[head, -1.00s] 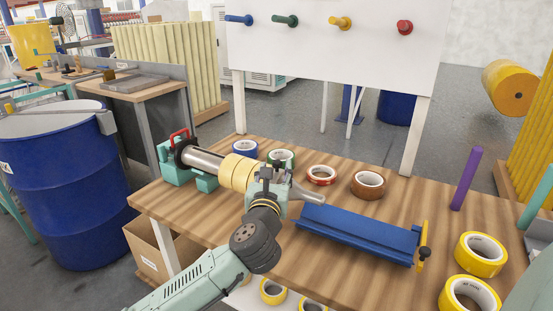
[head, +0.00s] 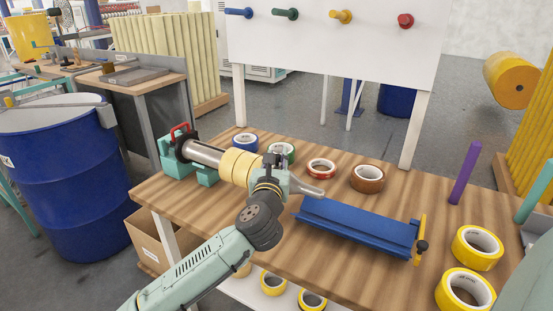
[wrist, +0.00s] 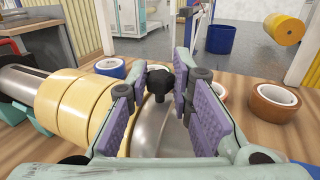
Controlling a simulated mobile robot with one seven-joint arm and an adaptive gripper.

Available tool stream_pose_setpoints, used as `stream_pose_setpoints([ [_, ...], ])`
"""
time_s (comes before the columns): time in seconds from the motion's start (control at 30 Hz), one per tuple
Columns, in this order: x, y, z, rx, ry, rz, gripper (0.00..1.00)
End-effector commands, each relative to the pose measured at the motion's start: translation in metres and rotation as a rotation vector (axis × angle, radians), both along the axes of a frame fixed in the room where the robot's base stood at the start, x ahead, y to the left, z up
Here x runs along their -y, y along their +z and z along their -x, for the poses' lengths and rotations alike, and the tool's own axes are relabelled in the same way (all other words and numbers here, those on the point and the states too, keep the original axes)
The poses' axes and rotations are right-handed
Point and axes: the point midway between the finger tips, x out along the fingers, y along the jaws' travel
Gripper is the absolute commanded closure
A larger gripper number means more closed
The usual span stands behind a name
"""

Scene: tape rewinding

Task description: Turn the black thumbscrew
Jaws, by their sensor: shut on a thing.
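The black thumbscrew (wrist: 158,82) stands up from a grey metal cone (wrist: 157,126) at the end of the shaft, in the middle of the wrist view. My gripper (wrist: 163,75) has its purple pads on either side of the thumbscrew's head and is shut on it. In the head view my gripper (head: 277,158) is at the right end of the shaft (head: 203,154), beside the yellow tape rolls (head: 239,167) on it. It hides the thumbscrew there. The shaft rests in a green stand (head: 173,165) with a red handle.
Blue, green, red and brown tape rolls lie behind the shaft; the brown roll (head: 367,178) is rightmost. A blue trough (head: 358,228) with a yellow end plate and black knob lies to the right. Yellow tape rolls (head: 477,248) and a purple post (head: 464,181) are farther right.

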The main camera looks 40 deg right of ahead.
Motion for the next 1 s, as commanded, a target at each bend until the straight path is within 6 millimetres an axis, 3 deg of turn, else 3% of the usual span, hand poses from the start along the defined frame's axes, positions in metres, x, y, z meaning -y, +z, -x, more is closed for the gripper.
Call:
stream_pose_setpoints([
  [0.2, -0.0001, 0.0001, 0.0001, 0.000, 0.000, 0.000, 1.00],
  [1.0, 0.0020, -0.0003, 0.0019, 0.000, 0.087, 0.001, 1.00],
])
